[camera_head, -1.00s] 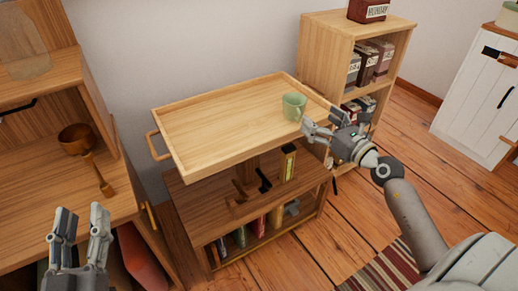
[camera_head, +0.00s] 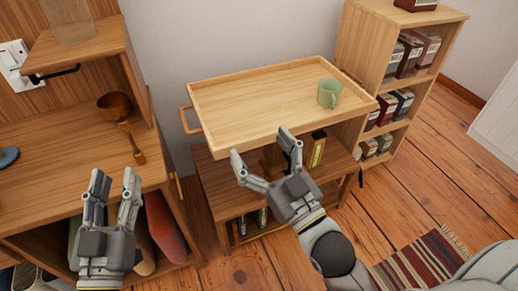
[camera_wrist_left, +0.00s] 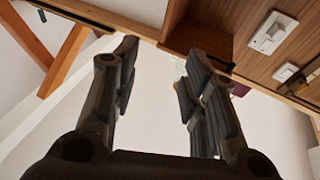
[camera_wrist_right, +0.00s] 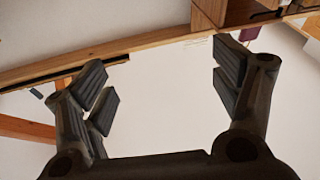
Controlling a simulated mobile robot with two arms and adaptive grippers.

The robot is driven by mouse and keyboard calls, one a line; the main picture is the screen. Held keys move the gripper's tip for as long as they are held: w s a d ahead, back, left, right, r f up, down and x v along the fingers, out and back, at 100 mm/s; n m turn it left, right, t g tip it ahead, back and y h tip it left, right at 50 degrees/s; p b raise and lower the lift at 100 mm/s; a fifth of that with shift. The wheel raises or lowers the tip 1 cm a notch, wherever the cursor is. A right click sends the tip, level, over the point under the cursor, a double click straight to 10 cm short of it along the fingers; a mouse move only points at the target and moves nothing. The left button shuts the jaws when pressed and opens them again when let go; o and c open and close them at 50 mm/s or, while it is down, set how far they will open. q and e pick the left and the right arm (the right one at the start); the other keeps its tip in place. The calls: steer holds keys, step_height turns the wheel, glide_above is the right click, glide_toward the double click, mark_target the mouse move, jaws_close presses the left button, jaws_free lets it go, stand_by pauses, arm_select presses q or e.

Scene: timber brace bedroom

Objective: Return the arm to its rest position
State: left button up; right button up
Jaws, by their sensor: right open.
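My right gripper (camera_head: 265,160) is open and empty in the head view, in front of the tray's near edge. Its spread fingers also show in the right wrist view (camera_wrist_right: 165,90), with nothing between them. My left gripper (camera_head: 112,190) is open and empty at the lower left of the head view, fingers pointing up, in front of the wooden desk. In the left wrist view its fingers (camera_wrist_left: 155,85) stand apart with only wall between them. A green mug (camera_head: 329,92) stands upright on the right part of the wooden tray (camera_head: 250,98), apart from both grippers.
The tray sits on top of a low wooden shelf unit (camera_head: 215,180). A desk (camera_head: 60,185) with a wooden bowl (camera_head: 114,105) stands left. A bookcase with boxes (camera_head: 410,50) stands right. A striped rug (camera_head: 425,262) lies on the open floor at lower right.

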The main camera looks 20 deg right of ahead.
steer(key=shift+s+a+r+m, duration=0.1)
steer(key=shift+s+a+m, duration=0.05)
steer(key=shift+a+m, duration=0.25)
steer(key=shift+d, duration=0.1)
